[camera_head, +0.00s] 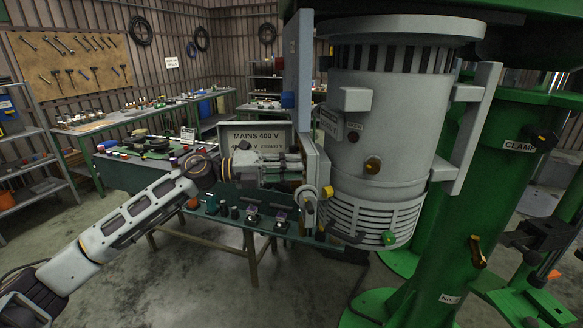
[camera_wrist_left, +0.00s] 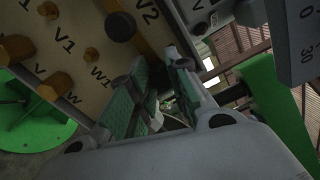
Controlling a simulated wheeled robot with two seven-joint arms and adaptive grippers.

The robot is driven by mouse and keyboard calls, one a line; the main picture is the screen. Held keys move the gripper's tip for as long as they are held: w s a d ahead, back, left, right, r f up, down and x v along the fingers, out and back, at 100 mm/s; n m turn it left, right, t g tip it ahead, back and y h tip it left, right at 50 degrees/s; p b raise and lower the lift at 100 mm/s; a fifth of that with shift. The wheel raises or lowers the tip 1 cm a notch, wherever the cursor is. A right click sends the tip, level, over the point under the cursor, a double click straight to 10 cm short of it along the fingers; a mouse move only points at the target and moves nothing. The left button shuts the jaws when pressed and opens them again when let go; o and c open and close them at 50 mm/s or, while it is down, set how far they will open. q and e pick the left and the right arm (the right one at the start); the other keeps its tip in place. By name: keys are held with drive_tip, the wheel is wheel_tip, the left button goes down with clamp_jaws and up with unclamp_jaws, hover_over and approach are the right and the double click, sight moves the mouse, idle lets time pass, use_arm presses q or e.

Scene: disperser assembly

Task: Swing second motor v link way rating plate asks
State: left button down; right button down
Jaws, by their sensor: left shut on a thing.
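A large grey motor (camera_head: 385,120) hangs beside a green column, with an open terminal box (camera_head: 312,165) on its left side. My left gripper (camera_head: 298,168) reaches into that box from the left. In the left wrist view a cream terminal board (camera_wrist_left: 70,50) carries brass studs and the marks V1, W1, V, W and V2. A brass link (camera_wrist_left: 152,38) runs from near V2 down between my left fingers (camera_wrist_left: 160,95), which are shut on it. Its lower end is hidden by the fingers. My right gripper is not in view.
A board reading MAINS 400 V (camera_head: 258,137) stands behind my left gripper; its smaller line is only partly readable. A green bench (camera_head: 235,222) with small parts stands below. The green column (camera_head: 480,205) is close to the motor's right. The floor at lower left is clear.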

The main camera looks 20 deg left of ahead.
use_arm(q)
drive_tip(key=c, duration=1.3)
unclamp_jaws()
drive_tip(key=shift+v, duration=5.95)
